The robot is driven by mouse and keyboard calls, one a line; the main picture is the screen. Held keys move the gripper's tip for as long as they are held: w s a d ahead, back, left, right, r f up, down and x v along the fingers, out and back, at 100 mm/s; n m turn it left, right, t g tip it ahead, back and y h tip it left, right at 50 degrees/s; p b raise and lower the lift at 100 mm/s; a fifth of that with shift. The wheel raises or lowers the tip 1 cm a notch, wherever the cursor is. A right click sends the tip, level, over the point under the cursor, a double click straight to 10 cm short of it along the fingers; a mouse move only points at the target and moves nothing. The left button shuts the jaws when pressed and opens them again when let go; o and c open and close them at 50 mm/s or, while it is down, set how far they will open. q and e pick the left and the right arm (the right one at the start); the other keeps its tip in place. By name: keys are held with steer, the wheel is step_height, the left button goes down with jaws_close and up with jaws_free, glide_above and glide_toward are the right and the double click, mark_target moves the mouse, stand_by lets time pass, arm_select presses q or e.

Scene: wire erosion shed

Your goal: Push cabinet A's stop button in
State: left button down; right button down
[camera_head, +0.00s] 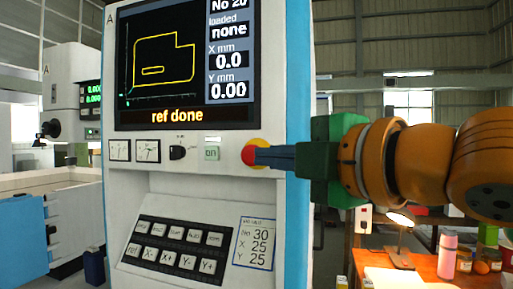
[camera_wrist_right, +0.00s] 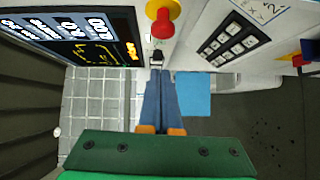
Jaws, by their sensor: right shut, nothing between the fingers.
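Cabinet A (camera_head: 205,185) is white with blue sides and an "A" at its top left corner. Its stop button (camera_head: 248,155) is a red cap on a yellow collar, right of the green "on" button (camera_head: 211,153). My right gripper (camera_head: 258,156) is shut and empty, reaching in from the right; its blue fingers cover part of the button in the head view. In the right wrist view the red cap (camera_wrist_right: 163,24) sits above the shut fingertips (camera_wrist_right: 159,72), with a visible gap between them. My left gripper is not in view.
The cabinet has a screen (camera_head: 158,60) reading "ref done", a dark knob (camera_head: 177,153) and a keypad (camera_head: 174,246) below. Another machine (camera_head: 70,95) stands behind at left. A wooden table (camera_head: 425,262) with a lamp and bottles is at lower right.

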mark_target(245, 155)
steer(key=shift+w+a+f+p, duration=0.15)
steer(key=shift+w+p, duration=0.25)
steer(key=shift+w, duration=0.75)
steer(key=shift+w+a+p, duration=0.2)
steer(key=shift+w+p, duration=0.25)
steer(key=shift+w, duration=0.75)
steer(key=shift+w+a+f+p, duration=0.15)
steer(key=shift+w+p, duration=0.25)
steer(key=shift+w, duration=0.75)
steer(key=shift+r, duration=0.1)
steer(key=p, duration=0.1)
steer(key=w+p, duration=0.1)
steer(key=shift+d+r+p, duration=0.2)
steer(key=shift+d+p, duration=0.05)
steer(key=shift+p, duration=0.15)
